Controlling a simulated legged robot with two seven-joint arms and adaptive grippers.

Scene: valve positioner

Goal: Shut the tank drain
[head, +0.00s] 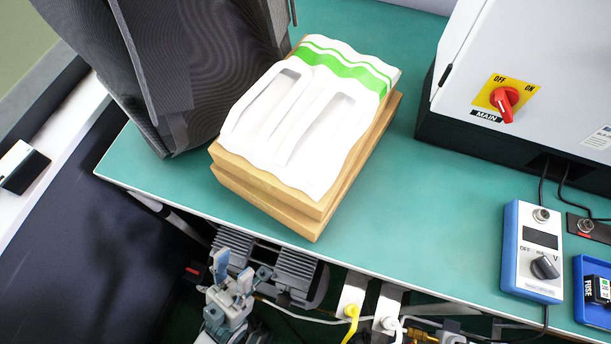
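No tank or drain can be picked out for certain. Below the front edge of the green bench, a yellow handle-like part (351,312) sits against a white bracket (353,292). A white fitting (389,323) is to its right, and a brass fitting (420,336) shows at the bottom edge. I cannot tell which of these belongs to the drain. My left gripper (234,271) is at the bottom, left of these fittings and in front of a grey finned housing (290,270). Its fingertips are apart with nothing seen between them. My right gripper is out of view.
The bench edge overhangs the fittings.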

